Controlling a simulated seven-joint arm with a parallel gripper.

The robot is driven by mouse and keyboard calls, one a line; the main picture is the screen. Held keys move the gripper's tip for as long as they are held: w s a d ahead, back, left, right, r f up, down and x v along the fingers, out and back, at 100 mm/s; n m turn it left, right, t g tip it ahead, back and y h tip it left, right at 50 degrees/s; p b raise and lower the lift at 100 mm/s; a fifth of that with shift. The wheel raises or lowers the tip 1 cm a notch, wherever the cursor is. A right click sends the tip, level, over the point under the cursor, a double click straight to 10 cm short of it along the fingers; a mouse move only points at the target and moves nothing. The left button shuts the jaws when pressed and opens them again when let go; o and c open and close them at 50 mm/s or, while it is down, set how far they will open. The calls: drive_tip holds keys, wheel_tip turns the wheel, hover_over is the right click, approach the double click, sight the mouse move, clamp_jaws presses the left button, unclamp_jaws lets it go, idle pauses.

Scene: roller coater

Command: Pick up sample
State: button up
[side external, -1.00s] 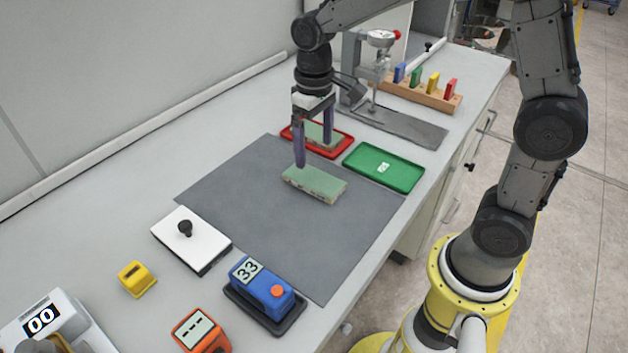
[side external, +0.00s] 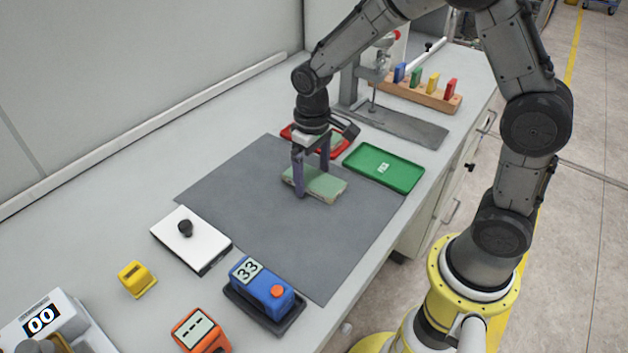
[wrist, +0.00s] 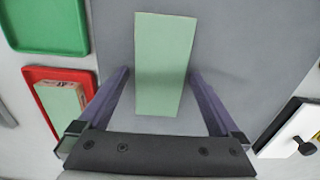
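A pale green block-shaped sample (side external: 325,186) lies flat on the dark grey mat (side external: 260,235). It also shows in the wrist view (wrist: 163,60), lengthwise between the fingers. My gripper (side external: 312,181) is low over the sample's left part, with its two purple fingers spread to either side of it. In the wrist view my gripper (wrist: 160,72) is open, with a gap between the left finger and the sample. The right fingertip is close to the sample's edge, and I cannot tell if it touches. A second green block (wrist: 62,98) is in the red tray (wrist: 32,75).
A green tray (side external: 412,171) with a small white label is right of the red tray. A metal stand (side external: 375,95) and a wooden rack (side external: 425,93) are behind. A white plate (side external: 190,245) and blue device (side external: 262,285) are in front. The mat's centre is clear.

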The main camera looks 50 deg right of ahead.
sight(315, 172)
drive_tip(key=c, duration=1.2)
drive_tip(key=shift+r, duration=0.2)
drive_tip(key=shift+r, duration=0.65)
drive_tip(key=s+r, duration=1.1)
drive_tip(key=s, duration=0.3)
drive_tip(key=w+f, duration=0.3)
drive_tip(key=w, duration=0.2)
drive_tip(key=w+d+f, duration=0.1)
drive_tip(key=w+f, duration=0.2)
drive_tip(key=w, duration=0.1)
drive_tip(key=w+f, duration=0.4)
drive_tip(key=w, duration=0.1)
drive_tip(key=shift+w+d, duration=0.3)
drive_tip(key=shift+d, duration=0.05)
drive_tip(key=w, duration=0.4)
drive_tip(key=shift+f, duration=0.2)
drive_tip(key=shift+w, duration=0.15)
